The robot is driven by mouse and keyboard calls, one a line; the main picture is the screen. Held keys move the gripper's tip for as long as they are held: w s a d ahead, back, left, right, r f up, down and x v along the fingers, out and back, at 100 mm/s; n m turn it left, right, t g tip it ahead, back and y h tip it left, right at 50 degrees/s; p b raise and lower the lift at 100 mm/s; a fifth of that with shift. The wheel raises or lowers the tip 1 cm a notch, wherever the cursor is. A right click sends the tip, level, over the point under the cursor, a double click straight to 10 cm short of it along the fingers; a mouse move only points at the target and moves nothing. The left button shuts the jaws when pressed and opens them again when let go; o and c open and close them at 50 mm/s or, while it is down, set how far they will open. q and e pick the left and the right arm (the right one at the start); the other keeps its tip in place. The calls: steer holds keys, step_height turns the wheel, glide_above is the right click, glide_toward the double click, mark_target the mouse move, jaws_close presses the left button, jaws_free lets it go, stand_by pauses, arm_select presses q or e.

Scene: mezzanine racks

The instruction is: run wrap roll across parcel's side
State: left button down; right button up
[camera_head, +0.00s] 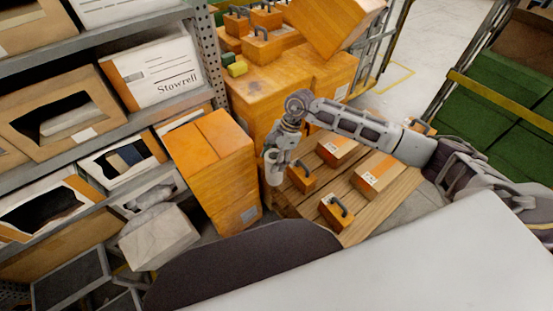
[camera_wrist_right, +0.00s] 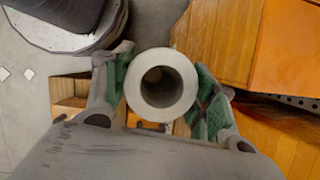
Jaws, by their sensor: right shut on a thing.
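My right gripper (camera_head: 275,150) is shut on a pale, hollow wrap roll (camera_head: 273,172), held roughly upright. In the right wrist view, the roll's round end (camera_wrist_right: 162,113) sits between the green-padded fingers of my gripper (camera_wrist_right: 162,88). A tall orange parcel (camera_head: 215,160) stands just left of the roll in the head view, with a small gap visible between them from this angle. An orange box face (camera_wrist_right: 215,40) fills the upper right of the wrist view; I cannot tell for certain that it is this parcel. My left gripper is out of view.
A wooden pallet (camera_head: 375,212) with several orange boxes lies right of the roll. Larger orange boxes (camera_head: 275,95) stand behind. Grey shelving (camera_head: 110,130) with open boxes lines the left, and a pale box (camera_head: 158,238) sits low beside it. Green crates (camera_head: 495,105) are at right.

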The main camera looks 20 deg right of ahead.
steer(key=m+t+b, duration=0.1)
steer(key=m, duration=0.2)
steer(key=a+m+t+b, duration=0.1)
steer(key=m, duration=0.3)
steer(key=w+a+m+t+h+b, duration=0.1)
steer(key=m+t, duration=0.1)
steer(key=m, duration=0.1)
steer(key=shift+a+f, duration=0.1)
steer(key=shift+f, duration=0.05)
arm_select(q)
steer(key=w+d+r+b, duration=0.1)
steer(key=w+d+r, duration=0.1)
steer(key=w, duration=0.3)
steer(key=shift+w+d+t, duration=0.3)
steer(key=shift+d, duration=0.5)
arm_select(e)
steer(key=shift+w+a+r+m+t+h, duration=0.1)
steer(key=shift+m+t+h, duration=0.1)
steer(key=shift+m, duration=0.45)
steer(key=shift+w+a+r+m+t+h, duration=0.1)
steer(key=shift+m+h, duration=0.1)
steer(key=shift+m, duration=0.45)
